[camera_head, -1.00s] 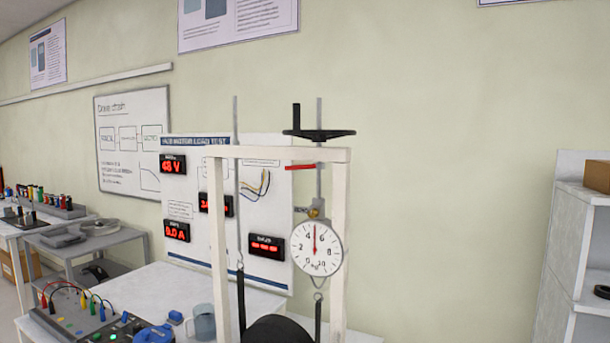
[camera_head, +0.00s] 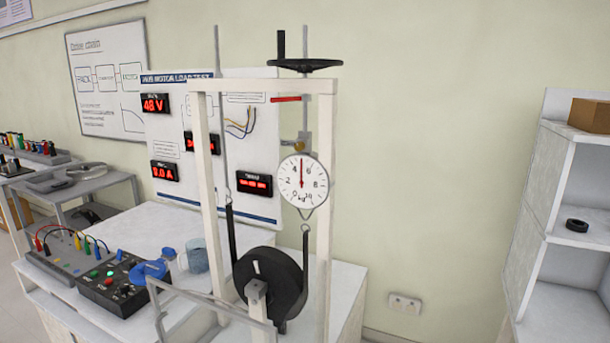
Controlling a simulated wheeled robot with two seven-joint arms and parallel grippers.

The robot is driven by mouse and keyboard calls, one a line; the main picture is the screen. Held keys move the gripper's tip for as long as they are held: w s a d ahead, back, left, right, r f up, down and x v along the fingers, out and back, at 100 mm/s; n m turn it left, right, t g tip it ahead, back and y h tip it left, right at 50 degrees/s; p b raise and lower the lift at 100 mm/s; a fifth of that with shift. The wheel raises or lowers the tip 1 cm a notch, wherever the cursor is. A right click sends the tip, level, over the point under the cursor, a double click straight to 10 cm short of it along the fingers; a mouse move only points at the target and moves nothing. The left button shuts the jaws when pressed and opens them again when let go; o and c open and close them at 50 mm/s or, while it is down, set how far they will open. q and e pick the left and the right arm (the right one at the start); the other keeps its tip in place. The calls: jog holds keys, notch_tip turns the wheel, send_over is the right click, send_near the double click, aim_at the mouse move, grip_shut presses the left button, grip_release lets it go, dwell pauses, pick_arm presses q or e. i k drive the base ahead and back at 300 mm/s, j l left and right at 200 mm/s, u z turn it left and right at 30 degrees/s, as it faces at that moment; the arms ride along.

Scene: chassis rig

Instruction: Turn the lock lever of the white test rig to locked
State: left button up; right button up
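The white test rig (camera_head: 325,200) stands on a white bench in the middle of the view. A red lever (camera_head: 286,99) sticks out level to the left from the threaded rod, just under the rig's top crossbar; I take it to be the lock lever. A black handwheel (camera_head: 306,65) with an upright handle sits above the crossbar on the same rod. A round dial gauge (camera_head: 302,181) hangs below, and a black drum (camera_head: 270,280) sits low in the frame. Neither of my grippers is in view.
A control box (camera_head: 118,288) with coloured buttons, a blue object (camera_head: 150,270) and a grey mug (camera_head: 197,256) stand on the bench left of the rig. A white shelf unit (camera_head: 560,220) stands at the right. Open space lies between rig and shelf.

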aim_at(301, 98)
jog(key=j+z, duration=0.1)
jog(key=z, duration=0.5)
jog(key=j+z, duration=0.45)
jog(key=j, duration=0.4)
jog(key=j+z, duration=0.4)
jog(key=j, duration=0.5)
